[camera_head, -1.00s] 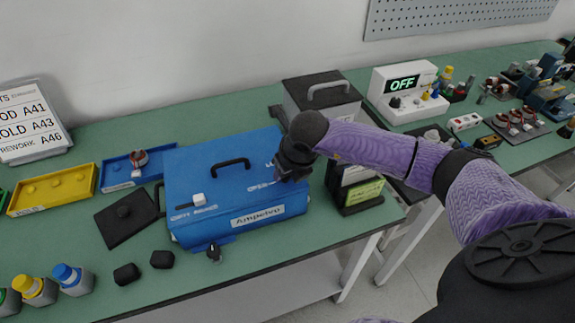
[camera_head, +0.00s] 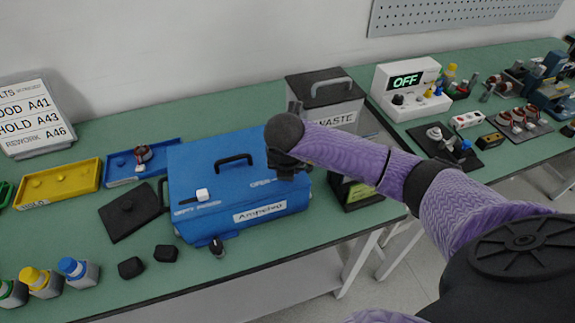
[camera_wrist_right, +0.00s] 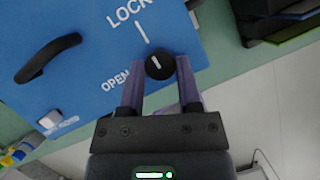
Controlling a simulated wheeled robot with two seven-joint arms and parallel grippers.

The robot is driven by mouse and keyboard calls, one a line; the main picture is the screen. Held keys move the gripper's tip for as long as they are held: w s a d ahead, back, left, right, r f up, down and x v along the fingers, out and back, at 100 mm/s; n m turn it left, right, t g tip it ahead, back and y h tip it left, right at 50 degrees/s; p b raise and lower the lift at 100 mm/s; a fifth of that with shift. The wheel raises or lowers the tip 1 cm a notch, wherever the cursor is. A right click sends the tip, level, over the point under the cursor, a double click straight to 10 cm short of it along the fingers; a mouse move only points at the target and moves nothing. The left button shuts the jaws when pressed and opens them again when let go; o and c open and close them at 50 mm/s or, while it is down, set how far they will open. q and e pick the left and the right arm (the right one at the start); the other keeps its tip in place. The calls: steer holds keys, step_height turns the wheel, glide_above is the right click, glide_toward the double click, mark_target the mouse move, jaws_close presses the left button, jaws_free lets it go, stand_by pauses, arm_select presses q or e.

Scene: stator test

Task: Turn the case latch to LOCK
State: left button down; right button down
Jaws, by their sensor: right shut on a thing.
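The blue case (camera_head: 215,212), labelled "Ampelvo", stands on the green bench with a black carry handle (camera_head: 234,159) on top. Its latch is a round black knob (camera_wrist_right: 159,66) with a white pointer, beside the printed words LOCK and OPEN. The pointer lies aslant in the right wrist view; I cannot tell exactly which mark it lines up with. My right gripper (camera_wrist_right: 157,72) is shut on the latch knob, one finger on each side. In the head view my right gripper (camera_head: 287,172) and wrist hide the knob. My left gripper is not in view.
A grey bin marked WASTE (camera_head: 325,103) stands just behind the case, and a dark holder with a green label (camera_head: 361,191) stands to its right. A yellow tray (camera_head: 60,184) and a blue tray (camera_head: 122,167) lie to the left. Several bottles stand at the front left.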

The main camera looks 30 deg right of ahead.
stand_by(0.4)
steer(key=shift+c, duration=1.5)
jaws_free()
steer(key=p+v, duration=0.2)
steer(key=v, duration=0.8)
steer(key=shift+w, duration=0.1)
